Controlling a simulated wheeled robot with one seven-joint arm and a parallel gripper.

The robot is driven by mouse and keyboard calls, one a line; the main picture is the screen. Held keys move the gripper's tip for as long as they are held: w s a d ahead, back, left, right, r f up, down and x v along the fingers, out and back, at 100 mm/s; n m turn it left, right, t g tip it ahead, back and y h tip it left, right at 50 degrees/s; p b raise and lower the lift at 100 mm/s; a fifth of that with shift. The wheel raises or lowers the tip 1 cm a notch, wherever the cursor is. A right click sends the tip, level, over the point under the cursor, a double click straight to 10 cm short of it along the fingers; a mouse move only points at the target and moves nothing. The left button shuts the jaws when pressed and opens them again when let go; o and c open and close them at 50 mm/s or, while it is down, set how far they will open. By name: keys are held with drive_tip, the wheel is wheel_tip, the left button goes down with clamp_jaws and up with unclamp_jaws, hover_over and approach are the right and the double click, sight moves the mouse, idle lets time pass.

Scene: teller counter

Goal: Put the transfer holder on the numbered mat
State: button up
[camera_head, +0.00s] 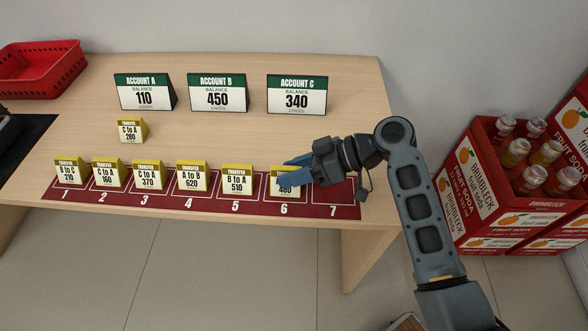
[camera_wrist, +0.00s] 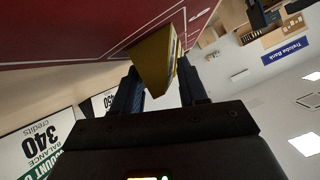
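The dark red numbered mat (camera_head: 333,193) runs along the front of the counter, with slots 1 to 7. Yellow-topped transfer holders stand in slots 1 to 5, and one reading 480 (camera_head: 285,190) stands at slot 6, its account line covered by a finger. Slot 7 holds no holder. Another transfer holder, "C to A 280" (camera_head: 132,131), stands off the mat, behind slots 2 and 3. My gripper (camera_head: 291,172) is at slot 6 with its blue fingers apart around the 480 holder. In the wrist view that holder (camera_wrist: 157,58) shows between the open fingertips (camera_wrist: 162,88); contact is unclear.
Account signs A (camera_head: 144,93), B (camera_head: 218,94) and C (camera_head: 297,95) stand along the back of the counter. A red basket (camera_head: 42,72) is at the back left. Soda crates (camera_head: 470,190) stand right of the counter. The wood between signs and mat is mostly clear.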

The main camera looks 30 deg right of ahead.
drive_tip(key=shift+o, duration=1.4)
drive_tip(key=shift+d+r, duration=0.1)
drive_tip(key=shift+r, duration=0.1)
drive_tip(key=v, duration=1.1)
drive_tip(key=shift+s+d+r, duration=0.15)
drive_tip(key=shift+s+d, duration=0.1)
